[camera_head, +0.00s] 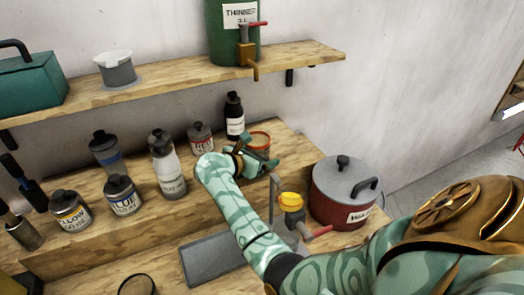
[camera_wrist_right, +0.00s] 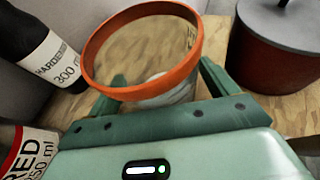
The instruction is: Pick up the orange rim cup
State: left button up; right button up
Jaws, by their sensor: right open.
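The orange rim cup (camera_head: 259,140) stands on the raised wooden shelf near its right end, partly hidden behind my right gripper (camera_head: 262,158). In the right wrist view the cup's orange rim (camera_wrist_right: 150,91) and clear body fill the space ahead. One green finger of my right gripper (camera_wrist_right: 163,78) shows on each side of the cup's lower body. The fingers are open around the cup, and the rim sits above them. Whether either finger touches the cup cannot be told. My left gripper is not in view.
A black hardener bottle (camera_head: 234,116) and a red paint jar (camera_head: 200,136) stand left of the cup. A dark red lidded pot (camera_head: 342,193) stands right of it. A shelf (camera_head: 180,84) with a green thinner can (camera_head: 228,45) hangs above. More paint containers stand further left.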

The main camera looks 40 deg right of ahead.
jog(key=shift+w+d+f, duration=0.1)
jog(key=shift+w+d, duration=0.05)
jog(key=shift+d, duration=0.05)
jog(key=shift+a, duration=0.3)
jog(key=shift+s+a+r, duration=0.25)
jog(key=shift+a+r, duration=0.05)
jog(key=shift+r, duration=0.05)
jog(key=c, duration=0.9)
jog(key=shift+d+f, duration=0.15)
jog(key=shift+d, duration=0.05)
jog(key=shift+c, duration=1.1)
